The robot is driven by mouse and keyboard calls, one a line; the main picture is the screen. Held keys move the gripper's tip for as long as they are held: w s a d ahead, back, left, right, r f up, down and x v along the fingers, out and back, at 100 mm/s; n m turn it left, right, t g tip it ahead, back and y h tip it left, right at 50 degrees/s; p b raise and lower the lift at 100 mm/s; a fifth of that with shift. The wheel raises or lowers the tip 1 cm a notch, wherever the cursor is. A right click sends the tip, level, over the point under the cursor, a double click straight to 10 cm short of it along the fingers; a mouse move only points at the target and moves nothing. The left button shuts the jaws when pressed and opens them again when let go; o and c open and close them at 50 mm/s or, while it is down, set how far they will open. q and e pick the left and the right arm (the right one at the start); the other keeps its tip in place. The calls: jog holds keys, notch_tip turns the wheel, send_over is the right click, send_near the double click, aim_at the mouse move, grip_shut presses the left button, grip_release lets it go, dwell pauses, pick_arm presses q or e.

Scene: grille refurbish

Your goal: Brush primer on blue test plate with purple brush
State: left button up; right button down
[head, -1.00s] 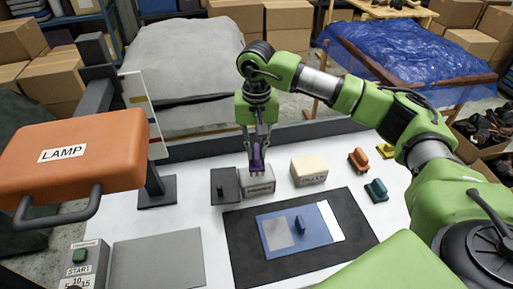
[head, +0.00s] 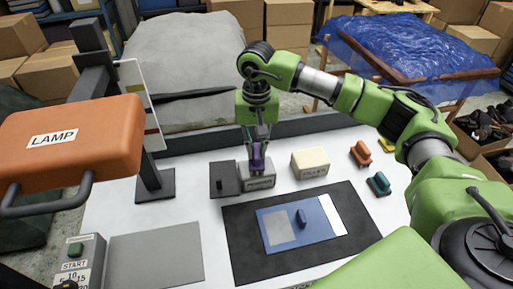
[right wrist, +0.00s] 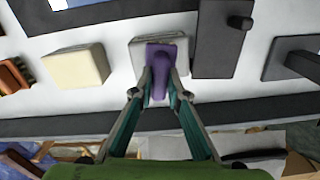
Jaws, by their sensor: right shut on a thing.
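The purple brush (head: 258,157) is held upright between the fingers of my right gripper (head: 258,148), which is shut on it. The brush's lower end is at the top of a grey labelled tub (head: 258,183); I cannot tell how deep it sits. In the right wrist view the purple brush (right wrist: 161,65) shows between both fingertips (right wrist: 161,90), in front of the pale tub (right wrist: 140,56). The blue test plate (head: 281,243) lies on a black mat (head: 240,268), with a grey patch, a white strip at its right and a dark blue handled piece on it. My left gripper is not in view.
A cream filler block (head: 310,163) stands right of the tub, and a dark lidded box (head: 224,180) left of it. Orange (head: 360,153) and teal (head: 379,184) handled tools lie farther right. The orange lamp (head: 70,150) overhangs the left side, above a grey panel (head: 157,258).

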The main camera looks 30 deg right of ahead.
aim_at(256, 151)
jog(key=shift+f+b, duration=0.45)
jog(key=shift+f, duration=0.05)
dwell(0.3)
jog(key=shift+f, duration=0.1)
dwell(1.5)
jog(key=shift+r+p, duration=1.65)
jog(key=shift+r, duration=1.95)
jog(key=shift+s+a, duration=0.1)
